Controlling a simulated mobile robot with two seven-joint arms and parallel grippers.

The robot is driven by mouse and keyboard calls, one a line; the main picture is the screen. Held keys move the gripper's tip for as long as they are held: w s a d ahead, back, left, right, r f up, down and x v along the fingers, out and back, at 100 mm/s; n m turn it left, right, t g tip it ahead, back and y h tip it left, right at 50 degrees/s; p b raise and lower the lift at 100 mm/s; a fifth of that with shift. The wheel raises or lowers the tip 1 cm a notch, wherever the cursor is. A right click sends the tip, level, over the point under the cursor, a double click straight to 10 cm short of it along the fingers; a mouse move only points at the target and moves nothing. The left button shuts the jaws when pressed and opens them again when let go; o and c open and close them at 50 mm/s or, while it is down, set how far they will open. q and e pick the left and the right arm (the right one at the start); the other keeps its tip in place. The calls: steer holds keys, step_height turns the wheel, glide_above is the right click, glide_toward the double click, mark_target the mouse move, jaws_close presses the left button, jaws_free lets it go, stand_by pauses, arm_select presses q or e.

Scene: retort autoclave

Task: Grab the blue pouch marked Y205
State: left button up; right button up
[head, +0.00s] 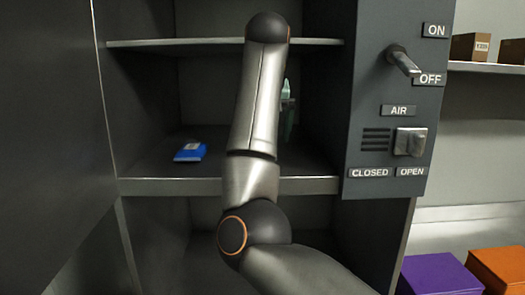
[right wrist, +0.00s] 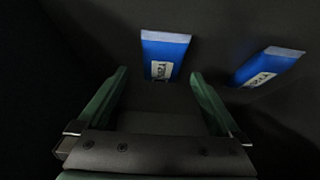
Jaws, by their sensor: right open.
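In the right wrist view a blue pouch (right wrist: 163,56) with a pale top edge and a white label lies just beyond my right gripper (right wrist: 158,75). The label reads sideways, seemingly Y205, but it is small. The gripper's two green fingers are apart, with nothing held between them. A second blue pouch (right wrist: 268,66) with a similar label lies to the right, outside the fingers. In the head view one blue pouch (head: 190,151) lies on the middle shelf, left of my arm. My right gripper (head: 287,103) is mostly hidden behind my arm there. My left gripper is out of view.
The middle shelf (head: 230,186) sits inside a dark cabinet, with an upper shelf (head: 215,43) above. A control panel (head: 390,120) with a lever and switch stands on the right. Purple (head: 440,275) and orange (head: 498,268) boxes stand at lower right.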

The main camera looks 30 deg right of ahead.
steer(key=x, duration=0.4)
steer(key=shift+w+f+p, duration=0.1)
steer(key=shift+w+p, duration=0.2)
steer(key=shift+p, duration=0.05)
steer(key=shift+c, duration=0.2)
steer(key=c, duration=1.3)
